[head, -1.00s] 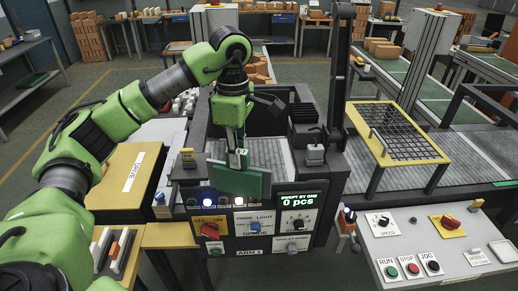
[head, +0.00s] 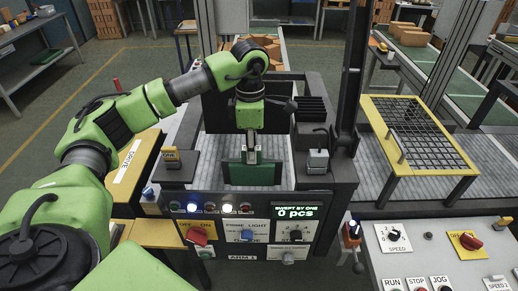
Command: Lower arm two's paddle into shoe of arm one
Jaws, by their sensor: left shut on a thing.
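My left gripper (head: 251,153) points straight down and is shut on the upper part of a green paddle (head: 251,175). The paddle is a flat plate, roughly upright and facing me, in the open bay of the dark machine. It is behind the front control panel (head: 243,232), which is marked ARM 1 and whose display reads 0 pcs. The panel's top edge is close below the paddle in the picture. I cannot tell whether the paddle touches anything underneath. I cannot make out a shoe with certainty. My right gripper is not in view.
A dark post (head: 352,80) rises at the bay's right. Small blocks with handles stand on both side walls, a grey one (head: 318,160) at right and a yellow-topped one (head: 171,158) at left. A yellow-framed grid (head: 462,163) and a control desk (head: 420,250) lie further right.

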